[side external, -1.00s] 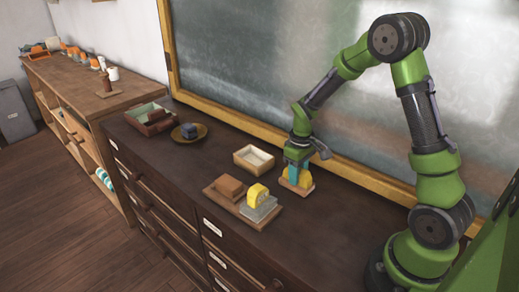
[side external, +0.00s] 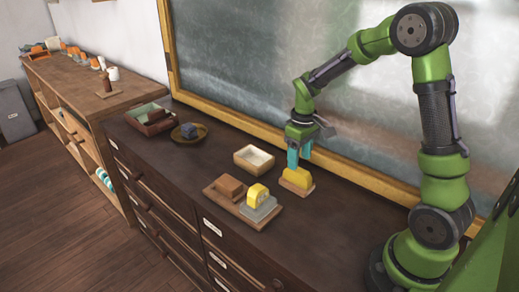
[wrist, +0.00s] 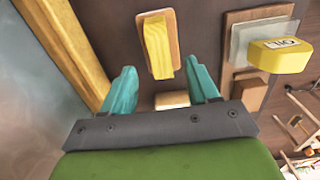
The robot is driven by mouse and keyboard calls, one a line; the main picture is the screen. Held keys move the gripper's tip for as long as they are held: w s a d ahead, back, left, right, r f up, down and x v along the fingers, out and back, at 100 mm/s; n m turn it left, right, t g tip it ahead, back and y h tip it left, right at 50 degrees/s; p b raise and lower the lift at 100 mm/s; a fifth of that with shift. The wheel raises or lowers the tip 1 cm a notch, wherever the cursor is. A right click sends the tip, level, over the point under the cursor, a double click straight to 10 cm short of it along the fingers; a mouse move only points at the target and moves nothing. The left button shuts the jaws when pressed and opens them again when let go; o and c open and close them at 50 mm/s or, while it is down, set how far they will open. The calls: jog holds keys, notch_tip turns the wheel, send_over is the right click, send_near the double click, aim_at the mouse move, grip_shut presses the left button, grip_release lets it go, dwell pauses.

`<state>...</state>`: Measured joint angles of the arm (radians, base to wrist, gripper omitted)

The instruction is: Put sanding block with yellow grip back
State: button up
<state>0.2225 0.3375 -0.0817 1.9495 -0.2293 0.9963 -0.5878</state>
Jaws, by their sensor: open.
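A block with a yellow grip on a tan wooden base (side external: 297,180) sits on the dark cabinet top, to the right of the small tray. In the wrist view it shows upright on its base (wrist: 158,45), ahead of the fingers. A second piece, a grey block with a yellow labelled top (side external: 257,198), stands on a wooden board (side external: 225,204) beside a brown block (side external: 231,187); it also shows in the wrist view (wrist: 280,56). My gripper (side external: 299,158) is open and empty, just above the tan-based block, fingers apart from it.
A small wooden tray with a cream inside (side external: 253,158) lies left of my gripper. A green-lined box (side external: 150,120) and a dark round dish with a dark block (side external: 189,133) stand further left. The chalkboard's yellow frame (side external: 350,170) runs along the back.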

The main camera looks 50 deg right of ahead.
jog(key=s+a+r+m+t, duration=0.1)
jog(key=s+a+r+t, duration=0.2)
jog(key=r, duration=0.4)
jog(key=s+a+r+m+t, duration=0.1)
jog(key=s+a+r, duration=0.2)
jog(key=a+r, duration=0.25)
jog(key=s+a+r+m+t+y, duration=0.2)
jog(key=s+a+r+t, duration=0.1)
jog(key=s+a, duration=0.2)
jog(key=shift+s+a, duration=0.4)
jog(key=shift+s, duration=0.6)
